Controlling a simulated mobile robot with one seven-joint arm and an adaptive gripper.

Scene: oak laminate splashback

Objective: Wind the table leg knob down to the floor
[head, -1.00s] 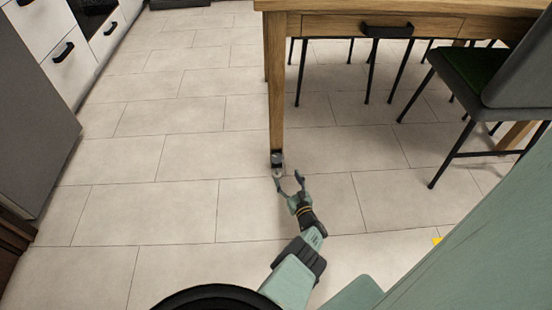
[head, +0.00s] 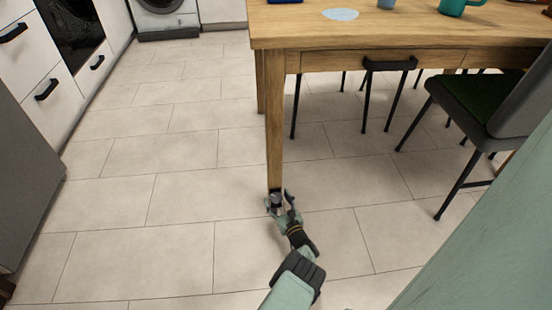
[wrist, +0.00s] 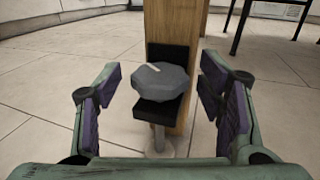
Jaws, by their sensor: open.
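The table leg knob (wrist: 160,82) is a grey faceted knob with a pale mark on top, in the middle of the wrist view. It sits on a black bracket (wrist: 172,52) fixed to the wooden table leg (head: 274,130). Below it a grey stem (wrist: 158,138) ends in a pale round foot (wrist: 160,151); whether the foot touches the floor I cannot tell. My gripper (wrist: 163,92) is open, its purple-padded fingers to the left and right of the knob with gaps on both sides. In the head view my gripper (head: 279,201) is at the leg's bottom and partly hides the knob.
The wooden table (head: 400,31) carries a few items. A dark chair with a green seat (head: 480,75) stands at the right. White drawers (head: 35,70) and a washing machine (head: 165,18) are at the left and back. The tiled floor (head: 150,235) left of the leg is clear.

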